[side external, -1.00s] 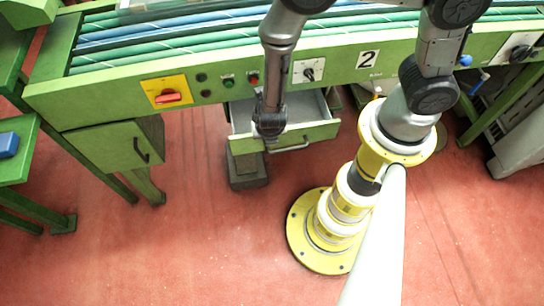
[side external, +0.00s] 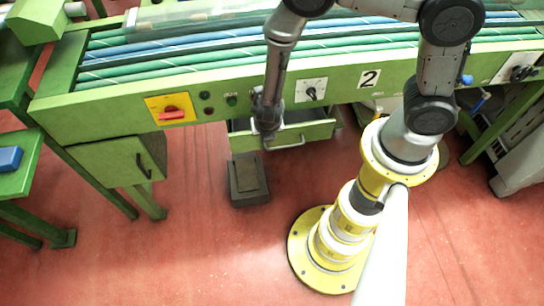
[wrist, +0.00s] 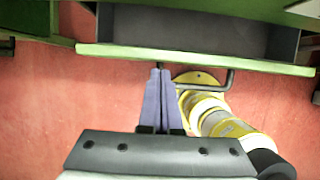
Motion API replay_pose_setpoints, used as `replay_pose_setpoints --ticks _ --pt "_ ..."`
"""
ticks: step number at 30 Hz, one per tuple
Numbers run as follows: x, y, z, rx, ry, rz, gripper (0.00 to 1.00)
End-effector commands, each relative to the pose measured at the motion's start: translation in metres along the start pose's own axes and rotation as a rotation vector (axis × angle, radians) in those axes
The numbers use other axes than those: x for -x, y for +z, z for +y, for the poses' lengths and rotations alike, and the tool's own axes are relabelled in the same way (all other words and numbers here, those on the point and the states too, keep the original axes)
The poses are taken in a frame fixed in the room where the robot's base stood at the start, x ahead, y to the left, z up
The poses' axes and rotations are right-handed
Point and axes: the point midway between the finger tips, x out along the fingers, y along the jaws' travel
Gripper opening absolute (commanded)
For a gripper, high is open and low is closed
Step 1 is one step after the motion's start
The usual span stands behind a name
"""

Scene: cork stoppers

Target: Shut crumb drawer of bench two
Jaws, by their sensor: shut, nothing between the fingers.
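Bench two (side external: 420,82) is the long green bench with a white "2" plate. Its crumb drawer (side external: 311,133) hangs below the bench front and is partly open; a strip of its grey inside shows. The drawer also shows at the top of the wrist view (wrist: 262,62), with its dark inside behind the green front. My gripper (side external: 268,141) is at the drawer's front, left of its middle. In the wrist view, the fingers (wrist: 160,72) are together and empty, with their tips at the drawer front near the left end of the handle (wrist: 229,80). Contact is hard to tell.
A green cabinet (side external: 112,163) with a dark handle is left of the drawer. A dark grey block (side external: 248,182) stands on the red floor below. My yellow base stands at right. A red switch on a yellow plate (side external: 171,108) is on the bench front. Floor before the drawer is mostly clear.

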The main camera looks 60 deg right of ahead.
Motion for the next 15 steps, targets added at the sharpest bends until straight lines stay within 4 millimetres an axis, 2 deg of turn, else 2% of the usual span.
replay_pose_setpoints --ticks 6,15 --pt "0.016 -0.033 0.001 0.007 0.003 -0.001 0.0" --pt "0.077 -0.03 0.001 0.002 0.003 -0.001 0.0"
